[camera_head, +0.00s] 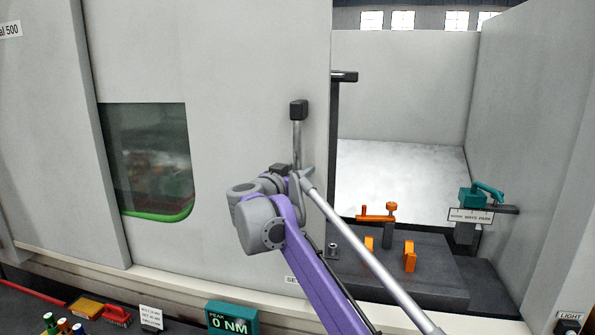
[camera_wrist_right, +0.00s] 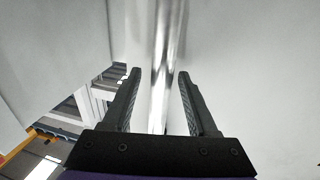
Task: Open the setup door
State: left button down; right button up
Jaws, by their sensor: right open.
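The setup door (camera_head: 230,60) is a large pale grey panel with a dark window, and an opening into the machine shows to the right of its edge. Its handle (camera_head: 298,128) is an upright metal bar with a black top mount near that edge. My right gripper (camera_head: 297,174) is at the handle's lower part, which it partly hides. In the right wrist view the bar (camera_wrist_right: 164,60) runs between the two open black fingers (camera_wrist_right: 158,100), with a gap visible on each side. My left gripper is not in view.
Inside the opening, a dark fixture block (camera_head: 395,265) carries orange clamps (camera_head: 410,255). A teal tool (camera_head: 480,195) sits on a holder by the right wall. Along the front lie a teal torque display (camera_head: 231,318), a brush (camera_head: 117,316) and small colored items.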

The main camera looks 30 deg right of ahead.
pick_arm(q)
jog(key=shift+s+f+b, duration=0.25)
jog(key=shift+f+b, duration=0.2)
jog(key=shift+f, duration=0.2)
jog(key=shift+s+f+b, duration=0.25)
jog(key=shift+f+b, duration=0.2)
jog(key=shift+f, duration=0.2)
pick_arm(e)
jog(key=v, duration=1.1)
